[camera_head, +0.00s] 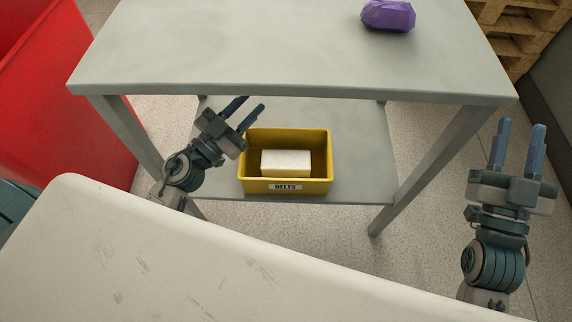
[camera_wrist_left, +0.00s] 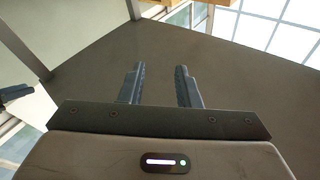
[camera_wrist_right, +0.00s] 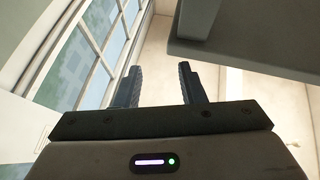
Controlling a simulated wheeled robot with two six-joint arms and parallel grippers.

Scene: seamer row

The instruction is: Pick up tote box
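The tote box is a yellow open bin (camera_head: 240,172) with a "BELTS" label on its front. It sits on the lower shelf (camera_head: 350,175) of the grey table in the head view. A white-topped block (camera_head: 286,162) lies inside it. My left gripper (camera_head: 250,108) is open and empty beside the tote's upper left corner, fingers pointing up and right; I cannot tell if it touches. The left wrist view shows its fingers (camera_wrist_left: 160,85) apart with nothing between them. My right gripper (camera_head: 519,134) is open and empty, right of the table; its fingers (camera_wrist_right: 158,85) show apart in the right wrist view.
The grey table's upper top (camera_head: 270,50) overhangs the shelf and bears a purple lump (camera_head: 388,15). Table legs flank the shelf. A red bin (camera_head: 60,90) stands left, wooden pallets (camera_head: 515,35) at the back right. A scratched pale surface (camera_head: 150,260) fills the front.

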